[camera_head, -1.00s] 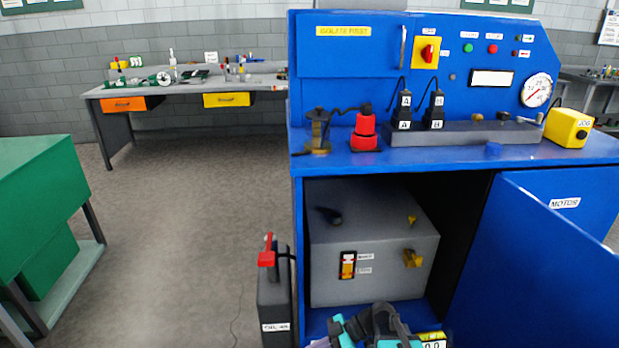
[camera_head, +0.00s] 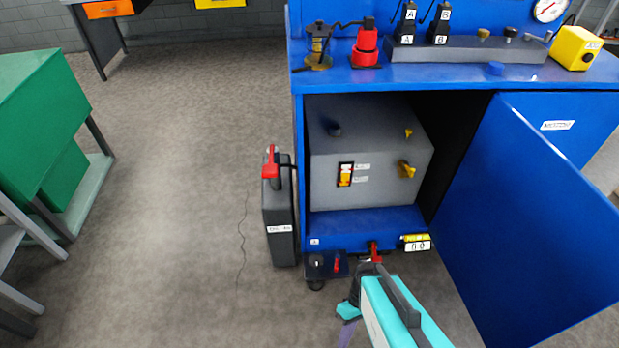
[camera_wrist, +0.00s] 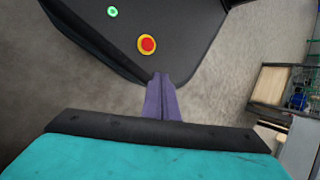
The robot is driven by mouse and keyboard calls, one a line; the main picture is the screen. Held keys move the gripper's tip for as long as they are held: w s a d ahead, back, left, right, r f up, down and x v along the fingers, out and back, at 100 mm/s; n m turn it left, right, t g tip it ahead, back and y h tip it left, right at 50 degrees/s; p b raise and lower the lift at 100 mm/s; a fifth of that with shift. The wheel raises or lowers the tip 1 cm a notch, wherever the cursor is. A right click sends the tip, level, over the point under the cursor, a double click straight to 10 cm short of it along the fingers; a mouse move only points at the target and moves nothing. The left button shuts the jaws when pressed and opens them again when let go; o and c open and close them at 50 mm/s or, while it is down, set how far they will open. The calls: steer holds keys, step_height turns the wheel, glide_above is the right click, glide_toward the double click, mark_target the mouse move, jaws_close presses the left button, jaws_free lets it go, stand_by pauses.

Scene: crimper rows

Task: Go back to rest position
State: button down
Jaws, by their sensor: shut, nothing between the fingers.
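My gripper (camera_head: 347,333) shows low in the head view, its purple fingers pointing down, apart from the blue cabinet (camera_head: 365,221) behind it. In the wrist view the purple fingers (camera_wrist: 161,97) lie together, shut and empty. They are over the grey floor, beside a dark panel with a red-and-yellow button and a small green button. The fingertips are partly small and hard to see in the head view.
The cabinet's blue door (camera_head: 530,220) stands open at the right. A grey box (camera_head: 375,185) sits inside. A black canister with a red handle (camera_head: 280,225) stands at its left side. A green cabinet (camera_head: 40,120) is far left. The floor between is free.

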steer(key=d+f+m+t+h, duration=0.1)
steer(key=d+m+h, duration=0.2)
steer(key=d+m, duration=0.3)
steer(key=shift+w+f+m, duration=0.4)
steer(key=shift+w, duration=0.05)
steer(key=shift+a, duration=0.1)
stand_by(0.9)
